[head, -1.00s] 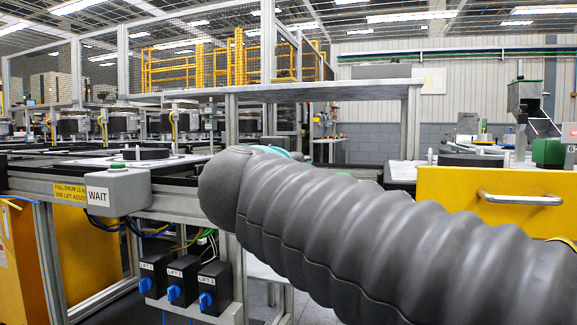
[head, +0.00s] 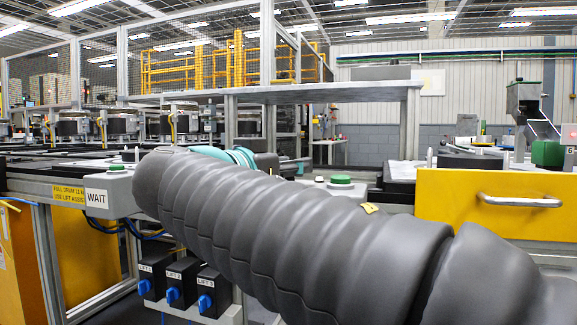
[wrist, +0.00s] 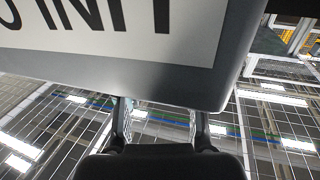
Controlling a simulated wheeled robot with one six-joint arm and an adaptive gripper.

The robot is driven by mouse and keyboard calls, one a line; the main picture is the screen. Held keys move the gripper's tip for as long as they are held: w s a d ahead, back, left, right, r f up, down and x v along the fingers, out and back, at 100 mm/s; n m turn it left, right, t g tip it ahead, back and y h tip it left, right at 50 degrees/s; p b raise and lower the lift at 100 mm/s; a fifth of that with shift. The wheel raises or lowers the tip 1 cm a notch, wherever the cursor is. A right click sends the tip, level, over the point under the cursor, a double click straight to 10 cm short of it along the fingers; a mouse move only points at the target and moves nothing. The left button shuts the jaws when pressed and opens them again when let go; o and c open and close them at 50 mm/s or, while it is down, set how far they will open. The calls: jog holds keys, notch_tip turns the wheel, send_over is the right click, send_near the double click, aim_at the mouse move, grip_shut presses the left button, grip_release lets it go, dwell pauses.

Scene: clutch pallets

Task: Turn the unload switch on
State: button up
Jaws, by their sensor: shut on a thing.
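A grey box (wrist: 225,80) with a white label fills the top of the wrist view. The label is cut off and its visible letters seem to read "O INIT". The two fingers of my gripper (wrist: 161,110) reach up to the box's lower edge, a gap between them. Their tips and what they grip are hidden by the box. In the head view my grey sleeved arm hides most of the gripper. No switch marked "unload" can be read in either view.
Rotary switches LIFT 1 (head: 146,285), LIFT 2 (head: 173,294) and LIFT 3 (head: 205,302) have blue knobs. A WAIT label (head: 96,198) is on the rail's left. A green button (head: 341,180) is beyond my arm. A yellow drawer front (head: 460,211) stands at right.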

jog(key=shift+r, duration=0.2)
jog(key=o, duration=1)
jog(key=shift+c, duration=0.2)
jog(key=shift+o, duration=0.9)
jog(key=shift+a+f, duration=0.1)
jog(key=shift+s, duration=0.1)
jog(key=v, duration=1.2)
